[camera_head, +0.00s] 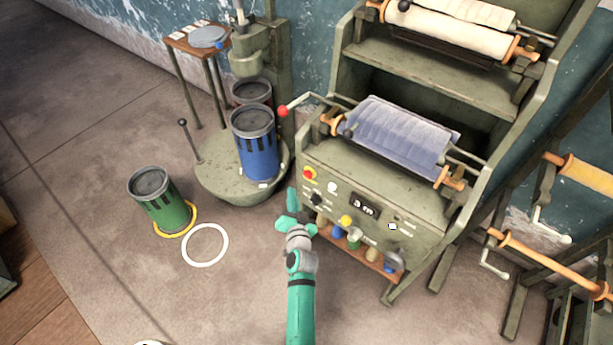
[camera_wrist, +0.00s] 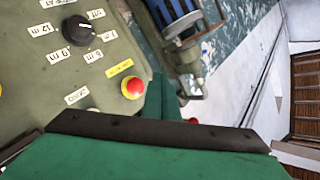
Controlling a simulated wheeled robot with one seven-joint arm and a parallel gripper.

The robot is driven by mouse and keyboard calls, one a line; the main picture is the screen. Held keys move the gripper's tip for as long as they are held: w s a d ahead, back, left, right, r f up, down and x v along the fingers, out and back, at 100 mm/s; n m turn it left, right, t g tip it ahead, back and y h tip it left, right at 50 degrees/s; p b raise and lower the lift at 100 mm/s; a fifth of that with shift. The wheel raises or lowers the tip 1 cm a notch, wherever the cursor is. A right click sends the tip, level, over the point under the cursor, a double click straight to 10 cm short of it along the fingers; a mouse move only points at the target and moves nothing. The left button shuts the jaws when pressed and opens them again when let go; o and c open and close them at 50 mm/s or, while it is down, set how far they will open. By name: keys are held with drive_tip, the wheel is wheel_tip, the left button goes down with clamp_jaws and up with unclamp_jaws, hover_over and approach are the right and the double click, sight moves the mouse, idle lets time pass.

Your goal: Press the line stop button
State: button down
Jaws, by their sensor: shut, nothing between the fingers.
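A red button (camera_head: 309,173) on a yellow base sits at the upper left of the machine's front panel (camera_head: 425,230). In the wrist view the red button (camera_wrist: 133,87) is near the middle, beside a yellow label (camera_wrist: 119,67) whose print is too small to read. My gripper (camera_head: 291,201) is shut and empty, in front of the panel's left side. It is below and slightly left of the red button in the head view, with a visible gap. Its dark edge and green body (camera_wrist: 150,145) fill the bottom of the wrist view.
The panel also has a black knob (camera_head: 316,199), a white button (camera_head: 332,187), a yellow button (camera_head: 346,221) and a display (camera_head: 365,206). A red-tipped lever (camera_head: 283,111) sticks out at upper left. A blue can (camera_head: 256,148) stands left on a round base.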

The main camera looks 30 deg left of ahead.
drive_tip(key=shift+w+d, duration=0.2)
drive_tip(key=shift+w, duration=2.8)
drive_tip(key=shift+w+d, duration=0.1)
drive_tip(key=shift+w, duration=0.3)
idle(0.7)
drive_tip(key=shift+s, duration=0.9)
drive_tip(key=shift+s+a+r, duration=0.1)
drive_tip(key=shift+s+a, duration=0.05)
drive_tip(key=shift+s, duration=1.1)
drive_tip(key=shift+s+a, duration=0.15)
drive_tip(key=shift+s, duration=1.1)
